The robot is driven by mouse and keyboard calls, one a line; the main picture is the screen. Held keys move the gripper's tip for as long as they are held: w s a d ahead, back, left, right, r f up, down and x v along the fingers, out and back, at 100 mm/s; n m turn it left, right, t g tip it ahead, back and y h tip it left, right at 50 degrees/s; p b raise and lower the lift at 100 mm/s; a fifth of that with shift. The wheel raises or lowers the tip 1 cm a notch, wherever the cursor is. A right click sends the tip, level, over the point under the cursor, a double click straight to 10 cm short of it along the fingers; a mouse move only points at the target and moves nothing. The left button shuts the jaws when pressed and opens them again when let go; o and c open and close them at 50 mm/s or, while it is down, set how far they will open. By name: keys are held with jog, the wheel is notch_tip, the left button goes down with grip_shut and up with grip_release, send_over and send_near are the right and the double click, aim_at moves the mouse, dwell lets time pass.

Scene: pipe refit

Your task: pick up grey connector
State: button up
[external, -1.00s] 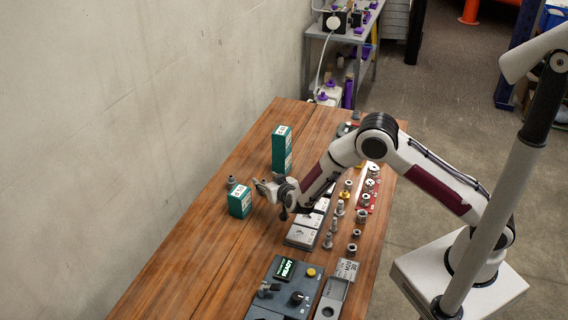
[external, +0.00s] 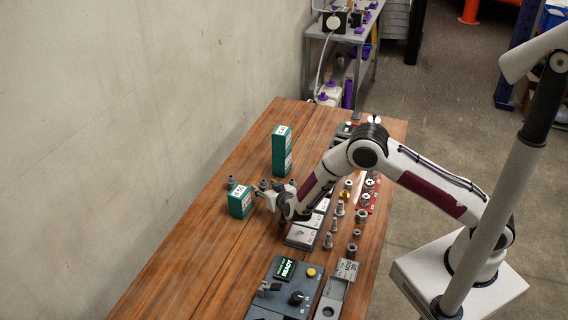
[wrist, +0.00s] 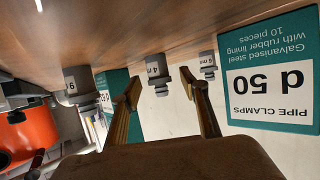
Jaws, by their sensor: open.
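Several grey connectors stand in a row on the wooden table near the wall. In the wrist view, which is upside down, one connector (wrist: 157,72) marked 4 shows between my fingertips and beyond them. Another connector (wrist: 78,84) is at the left, and a smaller-looking one (wrist: 207,63) is right of the middle. In the external view, connectors stand at the left (external: 231,182), in the middle (external: 264,184) and at the right (external: 292,184). My gripper (wrist: 160,86) is open and empty, pointing at the middle connector; it also shows in the external view (external: 259,194).
A green pipe clamp box (external: 239,202) marked d 50 stands close beside my gripper. Taller stacked green boxes (external: 282,150) stand farther back. Metal fittings (external: 328,241), grey blocks and a control box (external: 285,285) fill the right side. The table's left front is clear.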

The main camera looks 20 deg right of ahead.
jog(key=shift+x, duration=0.95)
jog(key=c, duration=1.2)
